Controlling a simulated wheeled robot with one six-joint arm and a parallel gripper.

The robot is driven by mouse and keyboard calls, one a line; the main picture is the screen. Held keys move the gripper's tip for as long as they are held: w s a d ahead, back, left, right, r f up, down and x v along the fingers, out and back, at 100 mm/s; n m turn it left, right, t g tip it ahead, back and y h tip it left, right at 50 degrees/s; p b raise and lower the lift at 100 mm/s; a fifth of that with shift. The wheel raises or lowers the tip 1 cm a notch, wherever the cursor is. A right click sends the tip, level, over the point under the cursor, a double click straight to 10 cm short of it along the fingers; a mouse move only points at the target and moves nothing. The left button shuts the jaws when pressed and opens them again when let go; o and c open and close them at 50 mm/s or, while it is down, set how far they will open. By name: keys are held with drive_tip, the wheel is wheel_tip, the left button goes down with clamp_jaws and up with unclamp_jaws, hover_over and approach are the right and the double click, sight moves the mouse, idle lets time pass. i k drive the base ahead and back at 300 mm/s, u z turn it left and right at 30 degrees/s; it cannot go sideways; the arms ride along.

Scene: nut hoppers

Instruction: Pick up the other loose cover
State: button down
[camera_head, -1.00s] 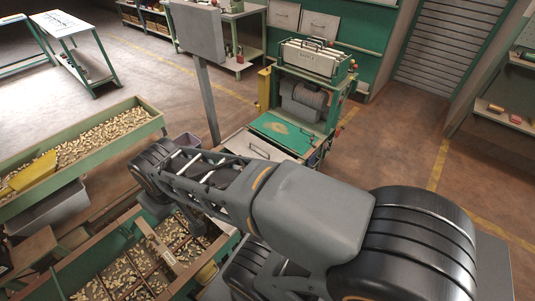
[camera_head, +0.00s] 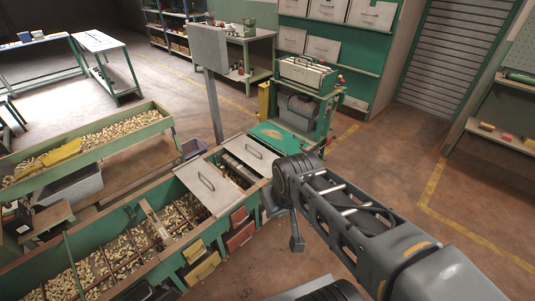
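Two flat grey covers with dark bar handles lie on the near green nut hopper (camera_head: 185,250). The nearer cover (camera_head: 190,178) lies slanted across its top, and the farther cover (camera_head: 238,146) lies behind it, toward the green cart. I cannot tell from this view which of them are loose. My gripper (camera_head: 297,244) hangs below the dark wrist joint, right of the hopper and apart from both covers. It looks small and dark, with no held thing visible; its fingers cannot be made out.
Open compartments of nuts fill the hopper's near end. A second nut trough (camera_head: 150,132) stands at left. A grey panel on a post (camera_head: 208,48) rises behind the hopper. A green cart (camera_head: 330,110) stands beyond. Floor at right is clear.

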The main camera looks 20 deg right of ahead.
sight(259, 158)
drive_tip(key=z, duration=0.5)
drive_tip(key=i, duration=1.1)
drive_tip(key=u, duration=4.35)
drive_tip(key=k, duration=2.1)
drive_tip(key=z, duration=1.15)
drive_tip(key=i, duration=0.15)
drive_tip(key=z, duration=0.2)
